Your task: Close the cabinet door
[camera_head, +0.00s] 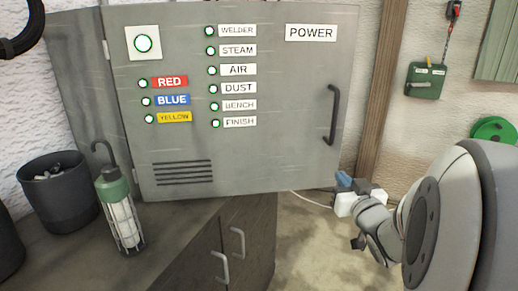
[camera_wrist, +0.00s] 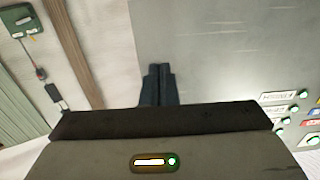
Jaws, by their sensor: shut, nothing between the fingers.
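The grey cabinet door (camera_head: 270,150) carries labels, green-ringed lamps, a vent and a black handle (camera_head: 334,115) near its right edge. A hinge shows at its left. The door's right part reaches out past the bench edge below, so it looks ajar; how far, I cannot tell. My gripper (camera_head: 345,183) is just below and right of the door's lower right corner. In the wrist view, its dark fingers (camera_wrist: 158,72) are together and empty, overlapping the edge of the grey door (camera_wrist: 225,45) in the picture. Whether they touch it, I cannot tell. The handle is not visible there.
A caged work lamp (camera_head: 120,210) and a dark bin (camera_head: 60,190) stand on the bench (camera_head: 175,235) at left. Lower cupboard doors (camera_head: 237,245) are below. A wooden post (camera_head: 382,85) and a green box (camera_head: 425,82) are on the wall at right.

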